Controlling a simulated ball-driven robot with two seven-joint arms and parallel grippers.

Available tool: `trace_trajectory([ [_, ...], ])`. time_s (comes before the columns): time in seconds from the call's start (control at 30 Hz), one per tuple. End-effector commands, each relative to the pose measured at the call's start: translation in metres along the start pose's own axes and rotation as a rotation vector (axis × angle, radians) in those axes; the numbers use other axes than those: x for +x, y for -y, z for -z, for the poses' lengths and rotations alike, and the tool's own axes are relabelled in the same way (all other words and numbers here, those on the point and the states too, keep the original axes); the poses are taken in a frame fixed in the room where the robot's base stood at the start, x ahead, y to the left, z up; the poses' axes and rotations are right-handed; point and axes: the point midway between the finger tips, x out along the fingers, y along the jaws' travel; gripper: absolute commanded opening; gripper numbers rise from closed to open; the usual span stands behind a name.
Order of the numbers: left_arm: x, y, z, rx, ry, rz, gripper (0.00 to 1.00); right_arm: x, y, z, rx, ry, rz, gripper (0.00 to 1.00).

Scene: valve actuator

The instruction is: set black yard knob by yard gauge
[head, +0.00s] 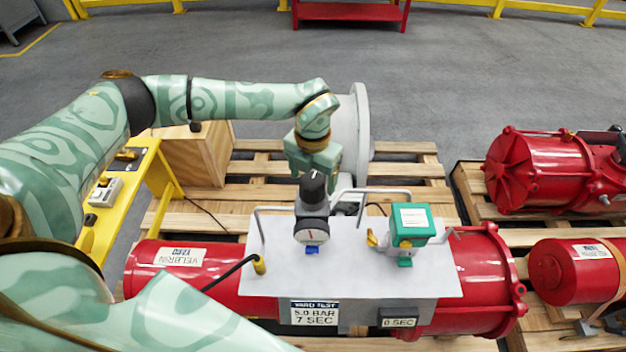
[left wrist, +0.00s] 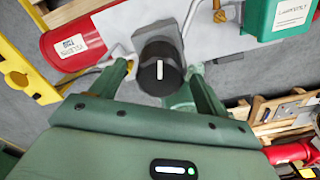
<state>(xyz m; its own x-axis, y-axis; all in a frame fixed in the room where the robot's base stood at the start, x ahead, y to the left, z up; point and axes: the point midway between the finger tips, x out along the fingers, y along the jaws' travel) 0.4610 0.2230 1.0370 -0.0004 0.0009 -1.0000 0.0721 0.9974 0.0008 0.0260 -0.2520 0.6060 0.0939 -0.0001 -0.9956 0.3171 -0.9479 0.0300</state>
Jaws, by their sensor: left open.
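The black yard knob (head: 314,186) stands upright on top of a grey regulator on the white panel, with a white line on its top. In the left wrist view the knob (left wrist: 160,72) sits between my spread fingers, with a visible space on either side. The round yard gauge (head: 312,232) is on the regulator's front below the knob; its needle is too small to read surely. My left gripper (head: 316,178) is open and comes at the knob from behind. The gauge is hidden in the wrist view. My right gripper is out of view.
A sign (head: 314,312) reads "YARD TEST 5.0 BAR 7 SEC", beside a display (head: 398,322) reading "0 SEC". A green box (head: 410,223) with a yellow lever stands right of the knob. Bent grey tubes (head: 372,192) flank it. Red actuators (head: 185,262) lie on pallets.

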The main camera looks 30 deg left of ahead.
Motion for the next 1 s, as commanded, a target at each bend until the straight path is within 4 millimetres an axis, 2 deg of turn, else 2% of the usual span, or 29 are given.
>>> trace_trajectory([
  [0.13,0.014,0.001,0.000,0.000,-0.001,0.001,0.75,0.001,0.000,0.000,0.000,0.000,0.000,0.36],
  [0.43,0.017,0.000,0.000,0.001,0.001,0.001,0.75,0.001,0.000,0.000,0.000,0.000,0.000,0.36],
  [0.47,0.017,0.000,0.000,0.001,0.001,0.001,0.72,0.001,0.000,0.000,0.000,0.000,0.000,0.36],
  [0.6,0.016,0.000,0.000,0.001,0.000,0.001,0.33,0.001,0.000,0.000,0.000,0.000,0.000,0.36],
  [0.63,0.016,0.000,0.000,0.001,0.000,0.001,0.30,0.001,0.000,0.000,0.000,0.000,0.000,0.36],
  [0.77,0.015,0.000,0.000,0.018,0.001,0.001,0.30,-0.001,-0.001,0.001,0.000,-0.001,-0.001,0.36],
  [1.0,0.014,0.001,0.000,0.227,0.000,0.000,0.30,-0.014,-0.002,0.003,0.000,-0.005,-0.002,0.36],
])
